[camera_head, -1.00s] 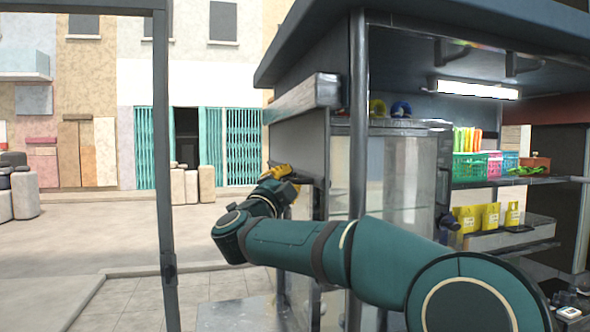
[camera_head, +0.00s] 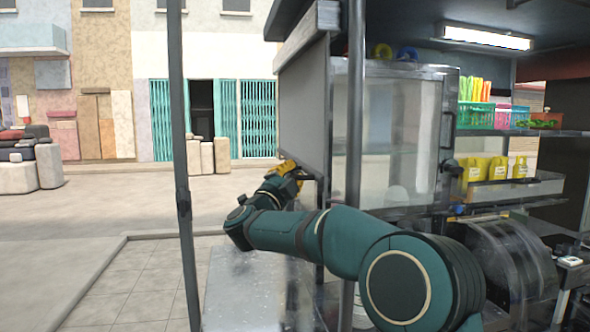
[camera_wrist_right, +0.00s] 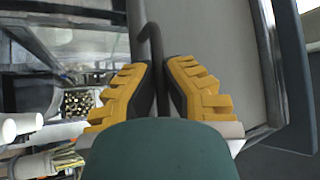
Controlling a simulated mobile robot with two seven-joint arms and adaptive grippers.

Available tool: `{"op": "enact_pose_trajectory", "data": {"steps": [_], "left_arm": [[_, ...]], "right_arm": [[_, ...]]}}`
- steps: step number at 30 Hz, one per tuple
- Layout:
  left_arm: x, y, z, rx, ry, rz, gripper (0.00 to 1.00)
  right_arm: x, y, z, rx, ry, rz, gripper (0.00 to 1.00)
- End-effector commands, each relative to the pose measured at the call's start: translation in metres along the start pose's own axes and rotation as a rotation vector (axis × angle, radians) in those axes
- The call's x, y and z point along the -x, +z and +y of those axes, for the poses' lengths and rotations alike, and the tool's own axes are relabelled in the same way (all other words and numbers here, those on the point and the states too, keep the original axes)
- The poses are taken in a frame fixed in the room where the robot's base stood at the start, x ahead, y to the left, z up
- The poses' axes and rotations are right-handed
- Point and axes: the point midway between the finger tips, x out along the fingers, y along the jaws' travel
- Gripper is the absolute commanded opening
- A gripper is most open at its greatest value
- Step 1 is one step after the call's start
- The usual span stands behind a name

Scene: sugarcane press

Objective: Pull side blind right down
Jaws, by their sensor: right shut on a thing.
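The side blind (camera_head: 305,105) is a grey sheet hanging from a roller housing under the stall roof, on the side facing the street. It is partly drawn down. My right gripper (camera_head: 291,171) is at the blind's lower edge. In the right wrist view its yellow fingers (camera_wrist_right: 160,72) are closed around a dark hooked handle (camera_wrist_right: 151,38), with the pale blind sheet (camera_wrist_right: 228,45) to the right. The fingers hide part of the handle. My left gripper is in neither view now.
A dark upright post (camera_head: 355,150) stands close to my right arm, and another thin post (camera_head: 180,130) stands to the left. A glass cabinet (camera_head: 405,140) and shelves with baskets (camera_head: 475,115) are inside the stall. The pavement to the left is open.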

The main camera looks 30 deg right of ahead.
Motion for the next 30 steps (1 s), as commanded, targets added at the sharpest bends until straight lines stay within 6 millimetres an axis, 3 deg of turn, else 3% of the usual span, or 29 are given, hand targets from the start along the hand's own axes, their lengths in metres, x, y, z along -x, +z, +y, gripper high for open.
{"op": "enact_pose_trajectory", "data": {"steps": [12, 13, 15, 25, 30], "left_arm": [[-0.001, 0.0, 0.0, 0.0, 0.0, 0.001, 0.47], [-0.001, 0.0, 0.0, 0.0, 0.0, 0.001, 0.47], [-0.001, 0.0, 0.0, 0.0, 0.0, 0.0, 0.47], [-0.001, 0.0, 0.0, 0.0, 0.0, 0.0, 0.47], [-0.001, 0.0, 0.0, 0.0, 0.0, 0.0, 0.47]], "right_arm": [[-0.001, 0.002, 0.005, 0.005, 0.006, 0.003, 0.0], [-0.001, 0.002, 0.005, 0.005, 0.007, 0.002, 0.19], [-0.001, 0.003, 0.005, 0.005, 0.006, 0.002, 0.41], [0.001, 0.002, 0.003, 0.002, 0.003, 0.001, 0.41], [0.018, 0.002, 0.002, 0.002, 0.002, -0.001, 0.41]]}}
